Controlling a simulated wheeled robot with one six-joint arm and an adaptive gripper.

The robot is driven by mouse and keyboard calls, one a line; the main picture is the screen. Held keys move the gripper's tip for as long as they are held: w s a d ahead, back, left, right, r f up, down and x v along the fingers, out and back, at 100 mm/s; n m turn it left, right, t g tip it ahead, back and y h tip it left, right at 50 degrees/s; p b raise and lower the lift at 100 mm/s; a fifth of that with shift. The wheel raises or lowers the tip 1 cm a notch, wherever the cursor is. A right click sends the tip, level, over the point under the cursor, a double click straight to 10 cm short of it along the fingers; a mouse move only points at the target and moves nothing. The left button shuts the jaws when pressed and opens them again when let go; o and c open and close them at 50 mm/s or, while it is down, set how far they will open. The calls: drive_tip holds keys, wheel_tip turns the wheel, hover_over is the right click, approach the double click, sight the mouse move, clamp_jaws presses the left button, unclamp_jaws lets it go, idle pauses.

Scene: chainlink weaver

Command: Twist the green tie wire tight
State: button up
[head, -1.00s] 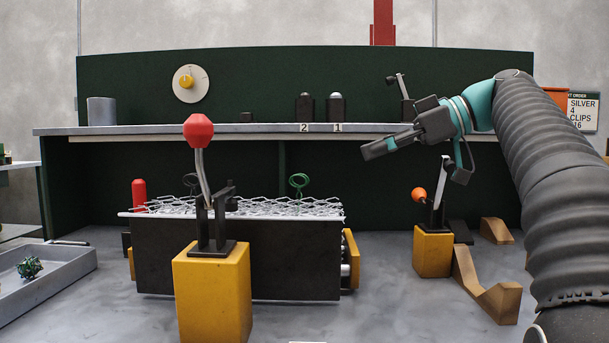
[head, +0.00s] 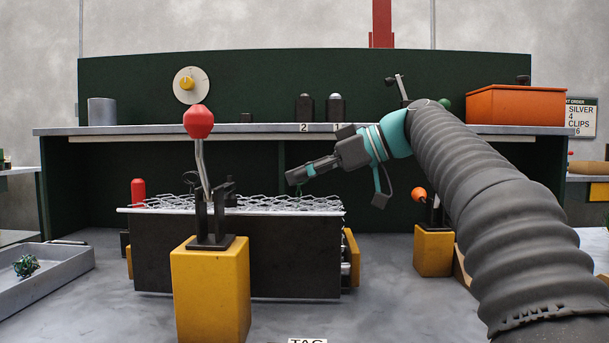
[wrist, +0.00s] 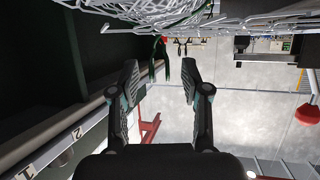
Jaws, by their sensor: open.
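The green tie wire shows in the wrist view (wrist: 160,55) as thin dark green strands coming off the wire mesh (wrist: 150,12). In the head view it is mostly hidden behind my gripper (head: 291,180), at the right part of the mesh (head: 260,204) on the dark block. My gripper is open and tilted, just above the mesh. In the wrist view the strands appear in the gap between my two fingertips (wrist: 159,72). I cannot tell whether the fingers touch the wire.
A red-knobbed lever (head: 198,122) on a yellow post stands in front of the mesh. An orange-knobbed lever (head: 419,195) stands to the right. A shelf (head: 250,129) runs behind, with an orange bin (head: 515,105). A grey tray (head: 60,285) lies at left.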

clamp_jaws()
drive_tip(key=shift+m+t+b, duration=0.3)
drive_tip(key=shift+t+b, duration=0.2)
drive_tip(key=shift+s+a+f+m+t+h+b, duration=0.1)
drive_tip(key=shift+s+m+t+h+b, duration=0.1)
drive_tip(key=shift+m+t+h+b, duration=0.55)
drive_tip(key=shift+s+a+m+t+h+b, duration=0.1)
drive_tip(key=shift+m+t+h+b, duration=0.85)
drive_tip(key=shift+m+t, duration=1)
unclamp_jaws()
